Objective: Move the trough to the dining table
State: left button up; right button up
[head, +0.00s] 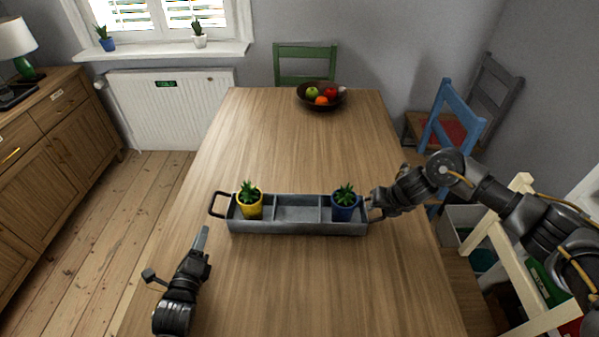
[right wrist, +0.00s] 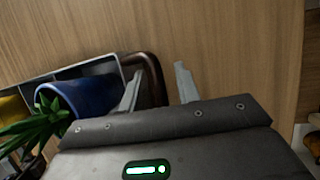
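The grey metal trough (head: 298,228) rests on the wooden dining table (head: 290,150). It has compartments and a dark handle at each end. A yellow pot with a plant (head: 249,204) stands in its left compartment and a blue pot with a plant (head: 344,206) in its right one; the middle one is empty. My right gripper (head: 374,206) is at the right handle. My left gripper (head: 203,240) is near the table's left edge, below the trough's left handle, holding nothing visible.
A fruit bowl (head: 321,97) stands at the table's far end. A green chair (head: 305,64) is behind it, and a blue chair (head: 452,115) stands at the right. A pale wooden frame (head: 510,265) is beside the table near my right arm. The table's middle is clear.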

jog(key=v, duration=1.1)
jog(key=shift+s+r, duration=0.15)
jog(key=shift+r, duration=0.2)
